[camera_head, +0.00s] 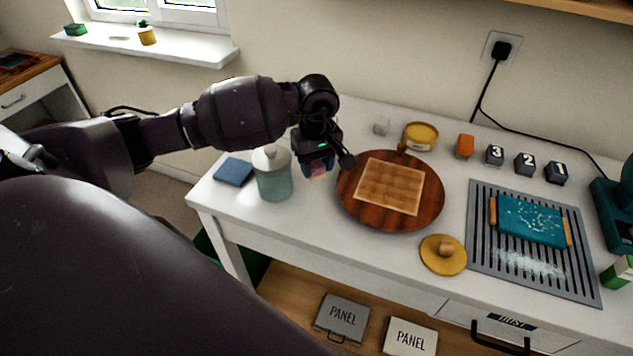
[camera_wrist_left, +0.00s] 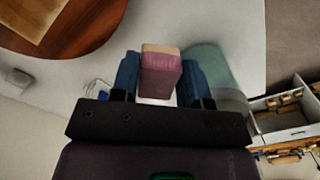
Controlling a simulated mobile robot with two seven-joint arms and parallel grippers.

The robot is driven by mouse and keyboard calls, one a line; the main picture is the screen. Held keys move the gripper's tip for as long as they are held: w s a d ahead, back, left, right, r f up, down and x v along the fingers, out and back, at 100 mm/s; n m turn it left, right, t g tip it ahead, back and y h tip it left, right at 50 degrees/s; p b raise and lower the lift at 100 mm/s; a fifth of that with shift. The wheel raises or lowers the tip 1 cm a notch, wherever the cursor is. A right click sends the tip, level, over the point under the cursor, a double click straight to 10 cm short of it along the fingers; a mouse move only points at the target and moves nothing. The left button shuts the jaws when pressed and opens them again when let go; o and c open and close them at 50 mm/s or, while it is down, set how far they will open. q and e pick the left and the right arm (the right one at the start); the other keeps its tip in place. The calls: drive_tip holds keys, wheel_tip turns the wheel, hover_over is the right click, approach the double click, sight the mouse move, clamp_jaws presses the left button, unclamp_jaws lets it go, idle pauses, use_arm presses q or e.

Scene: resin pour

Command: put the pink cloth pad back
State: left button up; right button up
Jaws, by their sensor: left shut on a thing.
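The pink cloth pad (camera_wrist_left: 160,73) is a small block with a tan end, held between the two blue fingers of my left gripper (camera_wrist_left: 158,82) in the left wrist view. In the head view my left gripper (camera_head: 318,168) points down above the white table, between the green jar and the round wooden board. Only a small part of the pad (camera_head: 317,172) shows there below the fingers. Whether it touches the table I cannot tell. My right gripper is not in view.
A green jar with a pale lid (camera_head: 272,174) stands close left of the gripper, and a blue pad (camera_head: 233,172) lies beyond it. The round wooden board (camera_head: 432,205) is close on the right. A yellow lid (camera_head: 443,254) and grey ribbed mat (camera_head: 590,282) lie further right.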

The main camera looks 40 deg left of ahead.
sight(316, 165)
use_arm(q)
wheel_tip(316, 165, down, 2)
wheel_tip(316, 165, down, 4)
drive_tip(key=shift+r, duration=0.1)
drive_tip(key=shift+f, duration=0.3)
drive_tip(key=o, duration=0.5)
drive_tip(key=shift+c, duration=0.2)
drive_tip(key=o, duration=0.4)
drive_tip(key=shift+c, duration=0.2)
drive_tip(key=shift+r, duration=0.2)
drive_tip(key=shift+w+r, duration=0.1)
drive_tip(key=shift+r, duration=0.3)
wheel_tip(316, 165, up, 10)
drive_tip(key=shift+f, duration=0.1)
drive_tip(key=shift+r+b, duration=0.3)
drive_tip(key=shift+r, duration=0.4)
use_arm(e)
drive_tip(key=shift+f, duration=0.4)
